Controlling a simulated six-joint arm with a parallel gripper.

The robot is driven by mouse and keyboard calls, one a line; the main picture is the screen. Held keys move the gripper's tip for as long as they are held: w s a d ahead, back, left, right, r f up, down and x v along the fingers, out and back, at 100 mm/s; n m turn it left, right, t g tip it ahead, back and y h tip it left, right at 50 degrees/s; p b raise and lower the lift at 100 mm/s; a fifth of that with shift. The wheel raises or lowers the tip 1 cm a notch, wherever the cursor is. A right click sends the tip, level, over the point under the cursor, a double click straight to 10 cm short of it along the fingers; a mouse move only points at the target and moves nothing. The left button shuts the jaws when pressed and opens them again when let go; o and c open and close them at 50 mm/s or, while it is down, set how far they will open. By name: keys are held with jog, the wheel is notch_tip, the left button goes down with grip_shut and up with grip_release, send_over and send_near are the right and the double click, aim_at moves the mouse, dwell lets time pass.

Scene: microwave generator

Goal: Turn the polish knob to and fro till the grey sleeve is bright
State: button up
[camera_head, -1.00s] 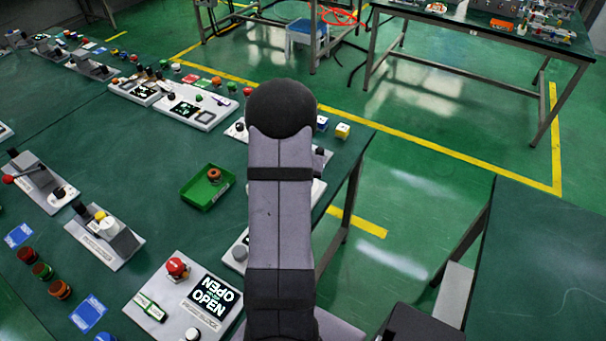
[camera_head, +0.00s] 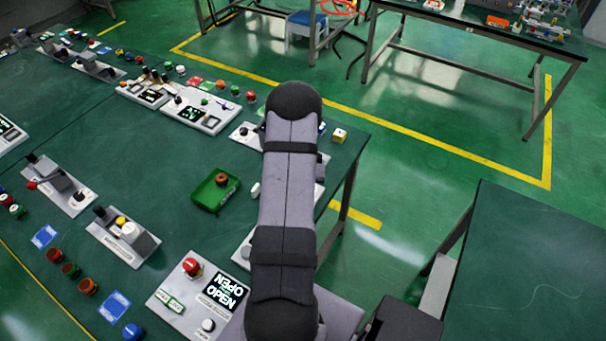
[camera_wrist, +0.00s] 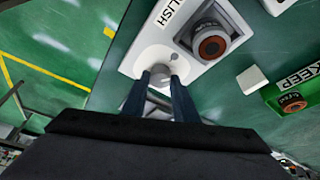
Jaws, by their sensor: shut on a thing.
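In the wrist view, my gripper (camera_wrist: 161,78) is shut on a pale round knob (camera_wrist: 165,74) on a white panel (camera_wrist: 148,56). The panel's label (camera_wrist: 175,12) is partly cut off and reads "LISH". A dull, dark grey round sleeve (camera_wrist: 224,29) with a reddish-brown ring at its end sits in a grey holder on the same panel, right of the knob. In the head view, my arm hides my gripper and the knob.
A green tray (camera_head: 204,203) with a brown ringed part (camera_head: 222,180) lies left of my arm; its label (camera_wrist: 300,74) reads "KEEP". A small white block (camera_wrist: 252,80) lies beside the panel. Other control panels (camera_head: 201,111) crowd the table. The floor lies beyond its right edge.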

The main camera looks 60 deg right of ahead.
jog(key=shift+d+r+p, duration=0.3)
jog(key=shift+r+p, duration=0.1)
jog(key=shift+p, duration=1.5)
jog(key=shift+a+f+n+p, duration=0.15)
jog(key=shift+f+n+p, duration=0.15)
jog(key=shift+p, duration=0.15)
jog(key=o, duration=1.1)
jog(key=shift+c, duration=0.2)
jog(key=shift+a, duration=0.1)
jog(key=v, duration=0.7)
jog(key=shift+s+b, duration=0.15)
jog(key=shift+b, duration=0.25)
jog(key=shift+r, duration=0.1)
